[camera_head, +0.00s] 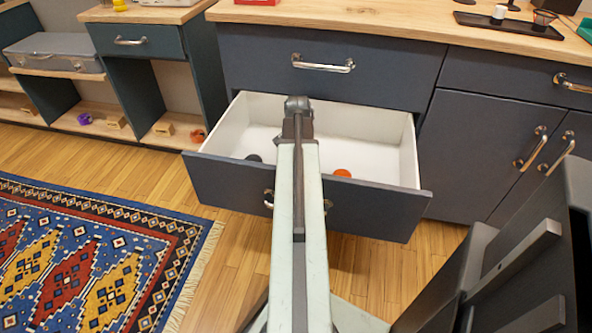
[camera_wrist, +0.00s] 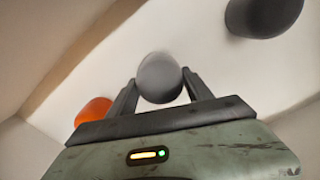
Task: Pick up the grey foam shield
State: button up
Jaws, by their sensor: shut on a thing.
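The grey foam shield (camera_wrist: 159,72), a rounded grey piece, sits between the two fingers of my gripper (camera_wrist: 160,84) in the wrist view. The fingers are shut on its sides. Behind it is the white inside of the open drawer (camera_head: 385,132). In the head view my arm reaches over this drawer and hides the shield and the fingers. I cannot tell whether the shield touches the drawer floor.
In the drawer lie an orange piece (camera_wrist: 93,112), also in the head view (camera_head: 342,173), and a dark piece (camera_wrist: 262,15), also in the head view (camera_head: 254,158). The countertop (camera_head: 390,22) is above. A patterned rug (camera_head: 85,260) lies at left.

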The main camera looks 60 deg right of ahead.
notch_tip(320, 180, up, 10)
jog(key=p, duration=0.9)
jog(key=shift+f, duration=0.25)
